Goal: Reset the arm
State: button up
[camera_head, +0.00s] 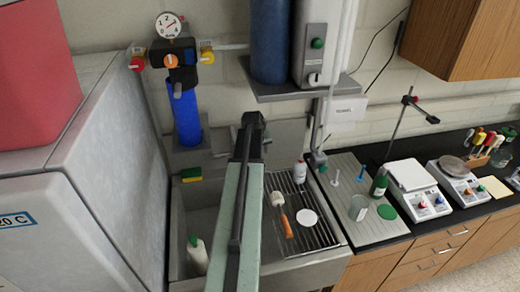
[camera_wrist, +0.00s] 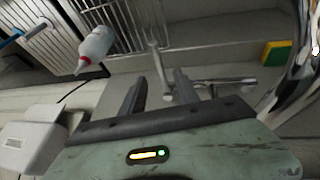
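My arm (camera_head: 240,210) reaches from the bottom edge of the head view over the sink toward the back wall. My gripper (camera_head: 252,122) is at its far end, in front of the wall by the tap. In the wrist view, my gripper (camera_wrist: 158,82) shows two dark fingers standing apart with nothing between them. A metal tap (camera_wrist: 215,84) lies beyond the fingertips, and I cannot tell how close it is. The sink area below my arm is partly hidden.
A white bottle with a red cap (camera_head: 300,172), a brush (camera_head: 281,214) and a drying rack (camera_head: 312,232) are right of my arm. A sponge (camera_head: 191,174) and another bottle (camera_head: 196,255) are left. A shelf (camera_head: 300,91) with tanks hangs above right. A freezer-like cabinet (camera_head: 100,150) stands left.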

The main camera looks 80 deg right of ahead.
dwell(0.3)
jog(key=b+x, duration=0.7)
jog(key=shift+d+f, duration=0.15)
jog(key=shift+f, duration=0.25)
jog(key=shift+r, duration=0.1)
